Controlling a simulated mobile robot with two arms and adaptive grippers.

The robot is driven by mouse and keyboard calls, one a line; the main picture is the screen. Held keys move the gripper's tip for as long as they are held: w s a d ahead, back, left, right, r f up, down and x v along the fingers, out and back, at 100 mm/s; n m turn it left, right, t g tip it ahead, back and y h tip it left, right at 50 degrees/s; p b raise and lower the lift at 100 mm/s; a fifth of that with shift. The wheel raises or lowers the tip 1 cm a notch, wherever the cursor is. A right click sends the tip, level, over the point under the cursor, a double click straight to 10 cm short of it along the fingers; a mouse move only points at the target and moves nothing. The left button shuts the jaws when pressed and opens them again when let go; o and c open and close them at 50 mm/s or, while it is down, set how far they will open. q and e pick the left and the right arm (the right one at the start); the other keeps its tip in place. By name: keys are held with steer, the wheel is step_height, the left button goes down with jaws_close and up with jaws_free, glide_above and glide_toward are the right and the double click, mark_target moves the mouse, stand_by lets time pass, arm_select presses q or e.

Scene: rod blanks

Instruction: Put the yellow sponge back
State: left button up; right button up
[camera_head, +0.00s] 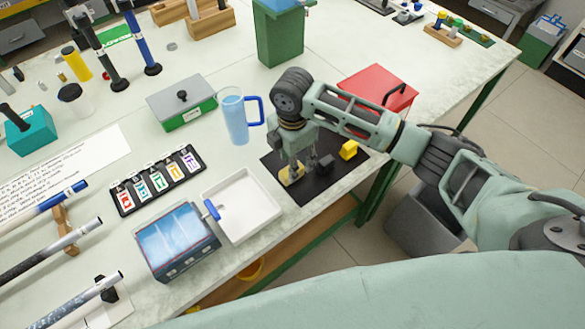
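My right gripper (303,172) is low over the black mat (318,193) near the front edge of the bench, pointing down. A pale yellow flat piece (290,176), possibly the sponge, lies at its fingertips, partly covered by them. I cannot tell whether the fingers are closed on it. A brighter yellow block (349,150) sits on the right part of the mat, apart from the fingertips. I cannot tell for sure which of the two is the sponge. My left gripper is not in view.
A white tray (262,213) is left of the mat, with a blue-handled item at its left edge. Nearby are a blue-topped box (180,275), a blue jug (234,122), a red case (378,88) behind my arm and a numbered black rack (133,205).

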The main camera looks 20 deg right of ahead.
step_height(320, 180, up, 8)
steer(key=b, duration=0.1)
steer(key=shift+f, duration=0.25)
